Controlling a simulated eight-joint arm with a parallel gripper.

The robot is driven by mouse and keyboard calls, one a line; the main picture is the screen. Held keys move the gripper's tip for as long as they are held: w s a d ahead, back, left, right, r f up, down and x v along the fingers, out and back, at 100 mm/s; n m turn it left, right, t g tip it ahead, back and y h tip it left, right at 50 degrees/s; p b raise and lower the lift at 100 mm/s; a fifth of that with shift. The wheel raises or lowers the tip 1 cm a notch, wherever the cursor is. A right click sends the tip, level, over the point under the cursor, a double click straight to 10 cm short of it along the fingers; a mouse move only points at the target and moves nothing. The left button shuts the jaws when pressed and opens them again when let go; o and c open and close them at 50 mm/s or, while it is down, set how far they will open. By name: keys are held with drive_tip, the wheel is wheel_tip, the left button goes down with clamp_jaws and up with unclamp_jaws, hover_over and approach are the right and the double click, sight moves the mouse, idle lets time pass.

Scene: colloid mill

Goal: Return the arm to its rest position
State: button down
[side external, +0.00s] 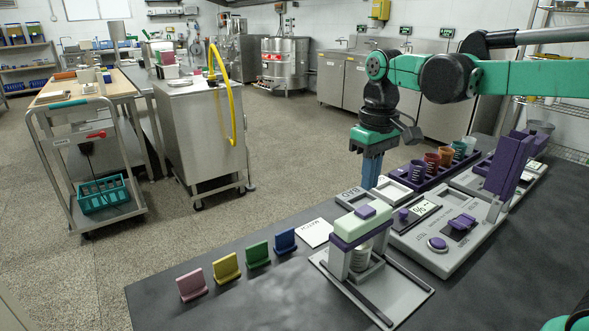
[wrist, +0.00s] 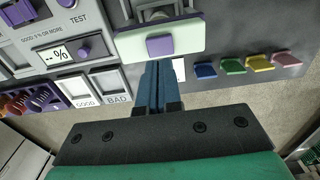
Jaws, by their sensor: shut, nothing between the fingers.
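My gripper (side external: 371,184) points straight down above the dark bench (side external: 240,285), its blue fingers together and empty. In the wrist view its fingers (wrist: 159,68) overlap the near edge of the pale green-topped device. This device (side external: 348,228), with a purple band and button, stands on a grey plate with a ribbed pale cup under its head. My green arm reaches in from the upper right. The side view shows the fingertips behind the device, near the GOOD and BAD trays. Their exact height above the bench is unclear.
A tester panel (side external: 437,243) with a display and purple lever stands right of the device. A purple rack (side external: 425,178) holds several coloured cups. Pink, yellow, green and blue tabs (side external: 285,240) line the left, beside a white MATCH card (side external: 317,232). The front-left bench is clear.

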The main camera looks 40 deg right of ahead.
sight(365, 210)
drive_tip(key=shift+f, duration=1.1)
drive_tip(key=shift+f, duration=1.2)
idle(2.0)
drive_tip(key=shift+r, duration=3.8)
drive_tip(key=shift+f, duration=2.6)
